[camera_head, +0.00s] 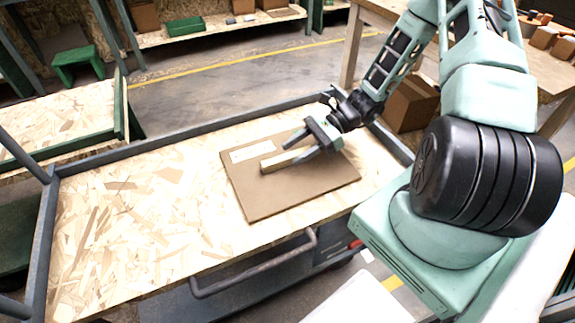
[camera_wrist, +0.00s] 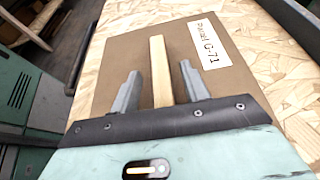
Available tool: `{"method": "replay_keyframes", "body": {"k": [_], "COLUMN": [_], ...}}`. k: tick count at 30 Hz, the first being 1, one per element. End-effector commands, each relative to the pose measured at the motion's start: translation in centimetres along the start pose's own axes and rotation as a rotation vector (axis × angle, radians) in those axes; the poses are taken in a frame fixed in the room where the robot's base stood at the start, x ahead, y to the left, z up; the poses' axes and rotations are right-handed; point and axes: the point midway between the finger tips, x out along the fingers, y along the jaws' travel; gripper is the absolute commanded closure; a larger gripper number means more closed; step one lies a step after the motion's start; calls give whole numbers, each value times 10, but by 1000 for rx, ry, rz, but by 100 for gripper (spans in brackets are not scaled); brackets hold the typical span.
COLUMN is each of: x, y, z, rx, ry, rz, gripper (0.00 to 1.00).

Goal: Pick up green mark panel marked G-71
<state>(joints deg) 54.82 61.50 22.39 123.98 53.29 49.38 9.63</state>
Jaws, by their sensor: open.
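A flat brown panel (camera_head: 270,197) lies on the cart's chipboard top. It also shows in the wrist view (camera_wrist: 232,84). A pale wooden bar (camera_head: 270,164) stands up from the panel's middle as a grip. My gripper (camera_head: 295,151) is open over the panel. In the wrist view its two fingers stand on either side of the bar (camera_wrist: 158,50), with a gap on each side. I cannot tell how far the fingertips are above the panel.
The cart top (camera_head: 130,215) has a raised grey rim (camera_head: 190,135) and is bare left of the panel. A grey handle (camera_head: 260,275) runs along its near side. A cardboard box (camera_head: 408,104) and a wooden table stand behind on the right. A green stool (camera_head: 77,62) stands far left.

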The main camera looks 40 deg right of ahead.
Motion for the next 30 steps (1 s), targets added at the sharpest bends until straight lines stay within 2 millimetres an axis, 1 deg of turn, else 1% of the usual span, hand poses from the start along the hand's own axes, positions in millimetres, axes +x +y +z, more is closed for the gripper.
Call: {"method": "replay_keyframes", "body": {"k": [1,4,11,14,15,16,26,30], "x": [6,13,14,14,14,14,13,8], "y": [0,0,0,0,0,0,0,0], "z": [0,0,1,0,0,0,3,16], "rx": [-1,-1,-1,-1,-1,-1,-2,-3], "ry": [-2,0,0,1,1,1,-1,0], "rz": [2,0,-1,-1,-1,-1,0,-1], "gripper": [55,55,55,80,91,99,100,100]}}
